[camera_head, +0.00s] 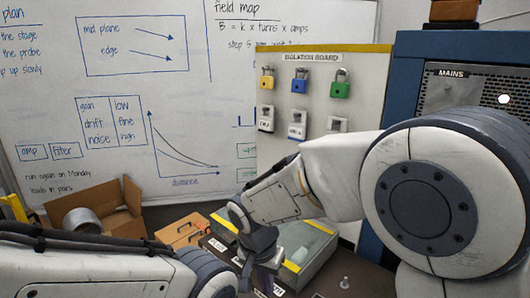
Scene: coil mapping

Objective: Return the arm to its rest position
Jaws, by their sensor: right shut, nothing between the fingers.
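My right arm (415,185) comes in from the right, large and close, and its forearm reaches left and down across the view. My right gripper (262,280) hangs at the end of the dark wrist, pointing down at the lower centre. It is shut and holds nothing. It is in front of a grey tray with yellow edging (312,258), partly covering it; I cannot tell whether they touch. My left arm (90,268) lies across the lower left corner, and its gripper is out of view.
An isolation board (300,75) with blue, yellow and green padlocks stands behind. A blue cabinet marked MAINS (402,75) is at the right. A cardboard box (125,195), a grey roll (85,220) and an orange case (180,232) sit left. A whiteboard (225,120) fills the back.

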